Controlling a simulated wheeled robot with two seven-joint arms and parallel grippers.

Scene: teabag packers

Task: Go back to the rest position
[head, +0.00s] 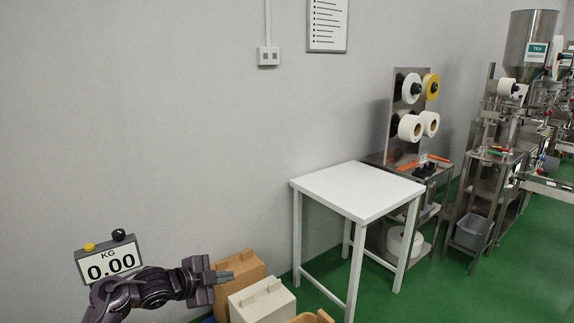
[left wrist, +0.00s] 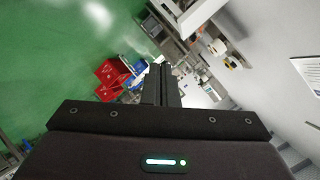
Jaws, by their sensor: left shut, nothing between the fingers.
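My left gripper (head: 221,277) is at the lower left of the head view, on an arm that comes in from the left. My right gripper is not in the head view.
A scale display (head: 108,262) reading 0.00 KG is behind my left arm. A tan box (head: 240,268) and a cream box (head: 262,302) stand near the gripper. A bare white table (head: 357,190) is at the centre right. Red crates (left wrist: 113,78) show in the wrist view.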

